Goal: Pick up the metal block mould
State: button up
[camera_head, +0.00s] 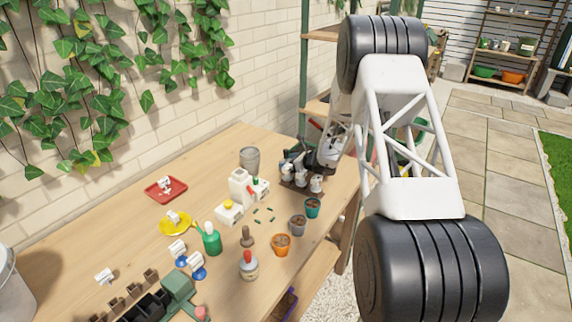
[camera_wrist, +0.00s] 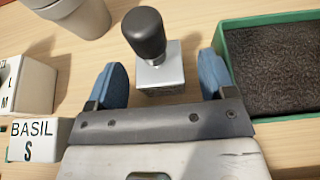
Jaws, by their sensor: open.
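The metal block mould (camera_wrist: 161,68) is a small shiny metal block with a black rounded handle on top. It stands on the wooden table in the wrist view. My gripper (camera_wrist: 161,80) is open, with one blue fingertip on the left of the mould and one on the right. Gaps show between the fingertips and the block, and nothing is held. In the head view my gripper (camera_head: 322,152) is low over the table's far right part. I cannot make out the mould there.
A green-rimmed tray of dark soil (camera_wrist: 228,62) lies close to the right fingertip. A grey pot (camera_wrist: 85,18) is at upper left, and a white block labelled BASIL (camera_wrist: 33,128) at left. Small pots, including an orange one (camera_head: 281,246), stand nearer on the table (camera_head: 130,228).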

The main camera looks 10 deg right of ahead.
jog(key=shift+x, duration=1.2)
jog(key=c, duration=1.1)
